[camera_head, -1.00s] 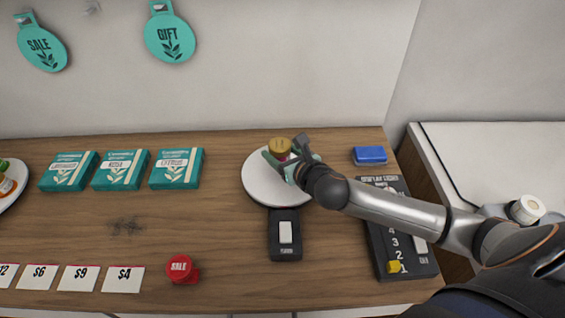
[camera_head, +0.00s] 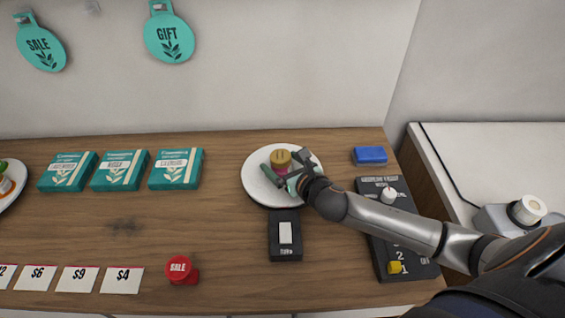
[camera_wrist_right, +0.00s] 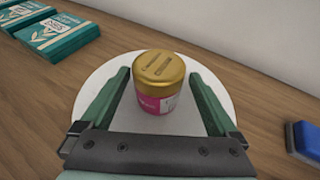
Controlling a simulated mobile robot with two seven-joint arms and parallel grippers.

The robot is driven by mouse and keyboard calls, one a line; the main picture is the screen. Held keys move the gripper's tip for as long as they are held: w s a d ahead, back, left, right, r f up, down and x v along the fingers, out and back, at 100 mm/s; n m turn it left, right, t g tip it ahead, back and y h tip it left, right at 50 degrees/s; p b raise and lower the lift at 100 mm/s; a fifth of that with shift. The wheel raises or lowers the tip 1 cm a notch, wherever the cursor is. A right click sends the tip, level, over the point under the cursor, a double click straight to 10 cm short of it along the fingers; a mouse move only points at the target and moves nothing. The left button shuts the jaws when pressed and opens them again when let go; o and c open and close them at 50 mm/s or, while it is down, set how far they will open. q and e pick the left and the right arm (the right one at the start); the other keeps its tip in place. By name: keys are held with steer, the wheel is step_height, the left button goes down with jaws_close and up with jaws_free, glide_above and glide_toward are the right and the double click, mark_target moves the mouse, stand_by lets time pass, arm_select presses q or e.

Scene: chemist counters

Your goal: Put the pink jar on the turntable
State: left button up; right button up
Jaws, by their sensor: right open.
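The pink jar (camera_head: 281,160) has a gold lid and stands upright on the white round turntable (camera_head: 256,186). In the right wrist view the jar (camera_wrist_right: 157,104) shows its pink label, with the turntable plate (camera_wrist_right: 180,124) around it. My right gripper (camera_head: 283,172) is open, with its green fingers on either side of the jar. In the right wrist view there is a gap between the jar and each finger of the gripper (camera_wrist_right: 160,95). My left gripper is not in view.
A black switch box (camera_head: 285,250) sits in front of the turntable. A blue block (camera_head: 370,155) and a black numbered panel (camera_head: 380,262) are to the right. Several teal boxes (camera_head: 121,171) stand left. A red SALE button (camera_head: 180,268) is near the front edge.

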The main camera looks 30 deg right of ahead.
steer(key=shift+r, duration=0.15)
steer(key=v, duration=1.2)
steer(key=shift+s, duration=0.1)
stand_by(1.1)
